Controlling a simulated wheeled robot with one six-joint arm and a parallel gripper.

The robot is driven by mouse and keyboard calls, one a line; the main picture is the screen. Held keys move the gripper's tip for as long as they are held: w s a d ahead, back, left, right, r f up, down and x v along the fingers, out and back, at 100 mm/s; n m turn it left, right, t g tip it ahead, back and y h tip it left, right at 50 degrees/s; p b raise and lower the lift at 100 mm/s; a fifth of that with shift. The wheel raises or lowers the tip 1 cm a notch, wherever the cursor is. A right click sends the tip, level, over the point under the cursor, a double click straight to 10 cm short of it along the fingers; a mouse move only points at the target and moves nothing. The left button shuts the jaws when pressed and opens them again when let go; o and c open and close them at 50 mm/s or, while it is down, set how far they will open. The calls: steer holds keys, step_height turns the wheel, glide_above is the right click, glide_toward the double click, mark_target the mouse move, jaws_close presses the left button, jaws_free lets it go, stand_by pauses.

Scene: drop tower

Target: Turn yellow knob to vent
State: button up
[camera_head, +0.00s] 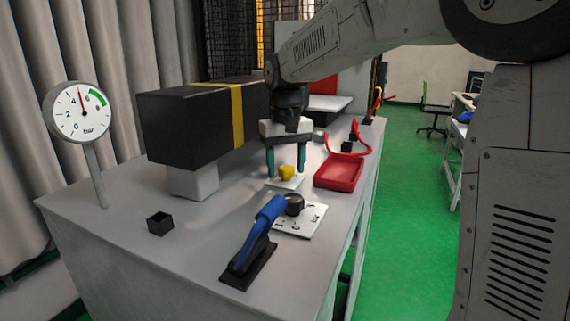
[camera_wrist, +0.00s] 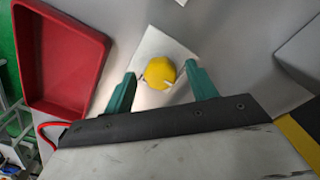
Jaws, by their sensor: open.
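The yellow knob (camera_head: 286,172) sits on a small white plate (camera_head: 292,184) on the grey bench top. In the wrist view the yellow knob (camera_wrist: 160,72) is round with a pale pointer mark at its lower right edge, on its white plate (camera_wrist: 153,42). My gripper (camera_head: 286,175) points down with its green fingers on either side of the knob. In the wrist view my gripper (camera_wrist: 160,85) is open, with a finger to the left and right of the knob. I cannot tell whether either finger touches it. Any label for vent is not readable.
A red tray (camera_head: 341,172) lies to the right. A black box with a yellow band (camera_head: 192,125), a pressure gauge (camera_head: 80,112) and a small black box (camera_head: 160,223) are left.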

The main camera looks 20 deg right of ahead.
steer(key=c, duration=1)
steer(key=shift+m, duration=0.4)
steer(key=m, duration=0.8)
steer(key=shift+m, duration=0.3)
steer(key=m, duration=0.8)
steer(key=shift+m, duration=0.4)
